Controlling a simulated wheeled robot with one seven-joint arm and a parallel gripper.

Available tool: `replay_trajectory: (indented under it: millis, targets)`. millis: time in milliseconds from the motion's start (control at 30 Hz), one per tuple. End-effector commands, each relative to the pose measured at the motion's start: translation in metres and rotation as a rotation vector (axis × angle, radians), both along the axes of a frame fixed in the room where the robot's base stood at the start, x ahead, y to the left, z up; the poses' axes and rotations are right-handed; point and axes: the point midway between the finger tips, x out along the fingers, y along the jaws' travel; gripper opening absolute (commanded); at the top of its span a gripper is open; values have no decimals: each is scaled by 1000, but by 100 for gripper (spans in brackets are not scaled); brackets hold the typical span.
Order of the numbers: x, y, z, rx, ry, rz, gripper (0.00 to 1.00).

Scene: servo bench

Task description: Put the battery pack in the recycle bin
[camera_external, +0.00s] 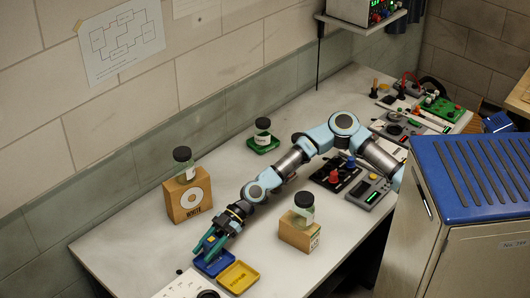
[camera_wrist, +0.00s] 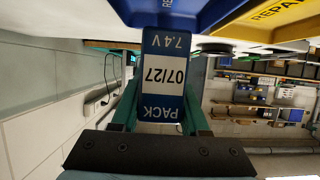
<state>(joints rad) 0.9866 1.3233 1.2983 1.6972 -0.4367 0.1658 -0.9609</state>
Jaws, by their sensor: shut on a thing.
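The battery pack (camera_wrist: 164,98) is a blue-and-white block labelled "PACK", "07/27" and "7.4V", upside down in the wrist view. My gripper (camera_external: 208,246) is shut on it, with green fingers on both sides. In the external view the gripper points down at the front left of the bench, over or close to a blue tray (camera_external: 218,268). The blue tray also shows at the top of the wrist view (camera_wrist: 190,14), just beyond the pack. Its label is mostly hidden, so I cannot read whether it says recycle. I cannot tell whether the pack touches the tray.
A yellow tray (camera_external: 238,277) marked "REPAIR" in the wrist view sits beside the blue one. A green tray with a jar (camera_external: 263,143) is farther back. Bench between is clear.

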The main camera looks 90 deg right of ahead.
Motion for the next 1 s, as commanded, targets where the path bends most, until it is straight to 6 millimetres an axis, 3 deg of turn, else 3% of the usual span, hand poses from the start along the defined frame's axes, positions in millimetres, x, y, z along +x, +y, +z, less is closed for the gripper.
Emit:
replay_trajectory:
  millis: [300, 600, 633, 900, 1000]
  targets:
    - [0, 0, -34, 1, 1, 1, 0]
    - [0, 0, -38, 0, 0, 0, 0]
    - [0, 0, -38, 0, 0, 0, 46]
    - [0, 0, -36, 0, 0, 0, 75]
    - [0, 0, -36, 0, 0, 0, 75]
